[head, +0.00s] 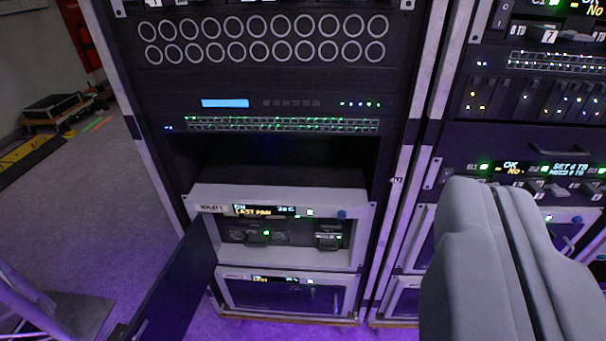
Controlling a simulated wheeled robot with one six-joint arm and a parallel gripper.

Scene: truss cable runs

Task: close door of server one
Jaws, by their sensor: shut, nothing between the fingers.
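The server unit (360,228) sits low in the middle rack, with a pale grey frame and a label ending in "1". Its small display (264,211) reads "LAST PAN". Its dark door (178,278) stands open, swung out at the left edge toward the camera. A small handle (141,328) shows near the door's lower outer end. The open front shows modules (256,234) with green lights. My gripper (488,190) is at the lower right, its two grey fingers together and empty. It is apart from the door, in front of the right rack.
A second grey-framed unit (229,290) sits directly below, closed. The right rack (457,131) stands close beside the middle one. Open floor (85,190) lies left of the rack, with a dark case (57,107) and a yellow-edged mat (25,155) farther back.

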